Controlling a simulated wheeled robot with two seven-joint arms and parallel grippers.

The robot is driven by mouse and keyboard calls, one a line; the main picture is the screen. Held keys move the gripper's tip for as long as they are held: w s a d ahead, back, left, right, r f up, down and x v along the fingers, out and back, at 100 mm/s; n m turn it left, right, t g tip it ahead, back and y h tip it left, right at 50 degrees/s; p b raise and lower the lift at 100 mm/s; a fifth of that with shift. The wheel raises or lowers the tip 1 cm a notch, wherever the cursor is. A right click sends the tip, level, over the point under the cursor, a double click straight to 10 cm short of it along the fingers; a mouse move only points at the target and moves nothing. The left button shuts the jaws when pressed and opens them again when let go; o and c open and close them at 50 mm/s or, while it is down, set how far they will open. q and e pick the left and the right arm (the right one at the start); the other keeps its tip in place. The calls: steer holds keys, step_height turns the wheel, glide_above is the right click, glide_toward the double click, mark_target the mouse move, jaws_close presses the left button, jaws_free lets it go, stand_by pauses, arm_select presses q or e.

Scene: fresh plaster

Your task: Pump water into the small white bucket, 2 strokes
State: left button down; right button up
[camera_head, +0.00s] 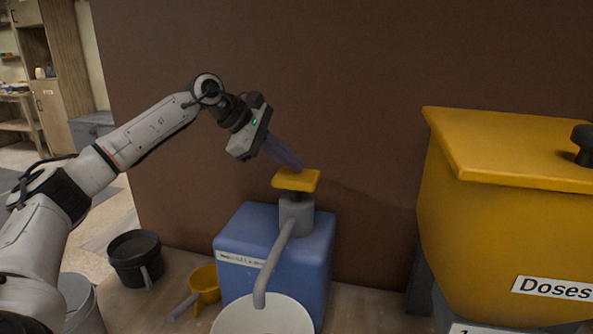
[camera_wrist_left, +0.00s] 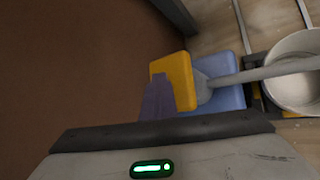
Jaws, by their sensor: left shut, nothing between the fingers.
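The pump is a blue tank (camera_head: 270,250) with a grey neck (camera_head: 296,213), a yellow press plate (camera_head: 297,180) on top and a grey spout (camera_head: 273,262). The spout's end hangs over the white bucket (camera_head: 262,318), which is cut off at the bottom edge of the head view. In the left wrist view the bucket (camera_wrist_left: 297,85) is at the right, under the spout. My left gripper (camera_head: 296,164) is shut and empty, its purple fingers pointing down at the yellow plate's left rear part. The fingertips are at or very close to the plate; contact is unclear. My right gripper is not in view.
A black bucket (camera_head: 134,256), a yellow scoop (camera_head: 204,284) and a grey bucket (camera_head: 80,304) stand left of the tank. A large yellow bin (camera_head: 500,220) labelled "Doses" stands at the right. A brown wall (camera_head: 350,90) rises close behind the pump.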

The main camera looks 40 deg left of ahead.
mark_target(291, 175)
arm_select(q)
steer(key=shift+f+b, duration=1.15)
steer(key=shift+f, duration=0.6)
stand_by(0.8)
steer(key=shift+r, duration=0.1)
steer(key=shift+r+p, duration=2.65)
steer(key=shift+r, duration=0.2)
step_height(291, 175, up, 3)
steer(key=p, duration=0.3)
steer(key=shift+r, duration=0.1)
steer(key=shift+r+p, duration=0.65)
steer(key=shift+r, duration=0.25)
stand_by(0.4)
